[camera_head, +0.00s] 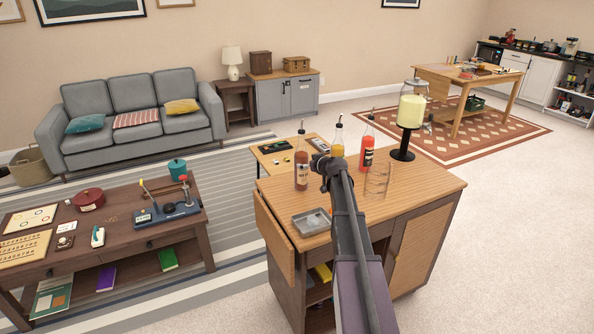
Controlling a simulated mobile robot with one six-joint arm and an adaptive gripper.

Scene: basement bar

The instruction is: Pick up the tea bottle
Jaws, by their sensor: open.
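Several slim bottles with thin spouts stand on the wooden bar cabinet (425,186). One is a dark reddish-brown bottle (301,171) with a pale label, just left of my gripper. An amber bottle (337,149) stands behind my gripper, its lower part hidden. A bright red bottle (367,154) stands to the right. I cannot read the labels, so which one holds tea is unclear. My gripper (322,165) is open, over the cabinet top and close to the brown bottle in the picture. Its fingers are small and hard to make out, and I see nothing held.
A grey metal tray (311,222) lies at the cabinet's front left. The cabinet's right end is clear. A low brown table (115,253) stands left.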

